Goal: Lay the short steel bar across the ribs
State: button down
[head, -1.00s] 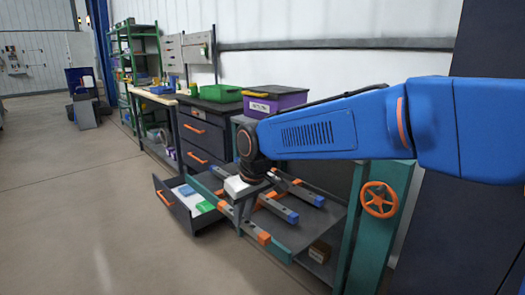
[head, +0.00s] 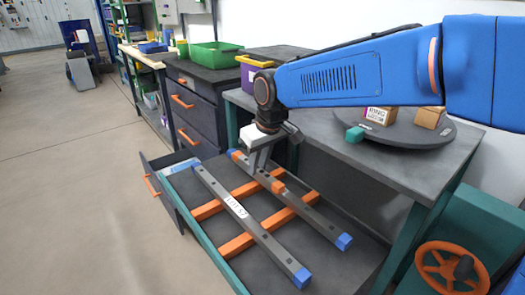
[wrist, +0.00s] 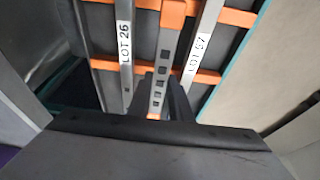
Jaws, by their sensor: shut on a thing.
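My gripper (head: 258,160) is shut on the short steel bar, just over the ribs. In the wrist view the short bar (wrist: 164,55) has a row of square holes and an orange far end, and it lies between my fingers (wrist: 160,105). Its orange end (head: 278,187) shows in the head view; the rest is partly hidden by the gripper. Orange ribs (head: 238,243) cross the grey low shelf. Two longer bars with blue ends lie across them, one at left (head: 238,213) and one at right (head: 318,220). I cannot tell if the short bar touches the ribs.
In the wrist view the long bars, LOT 26 (wrist: 125,45) and LOT 97 (wrist: 198,50), flank the short bar closely. A worktop (head: 395,158) with a round turntable (head: 425,136) and boxes overhangs the shelf. An open drawer (head: 160,195) stands at left; an orange handwheel (head: 452,270) is at right.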

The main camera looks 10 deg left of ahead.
jog(key=shift+w+f, duration=0.1)
jog(key=shift+w, duration=0.1)
jog(key=shift+f, duration=5.55)
jog(key=c, duration=1.5)
grip_release()
jog(key=shift+c, duration=0.2)
jog(key=shift+r, duration=0.1)
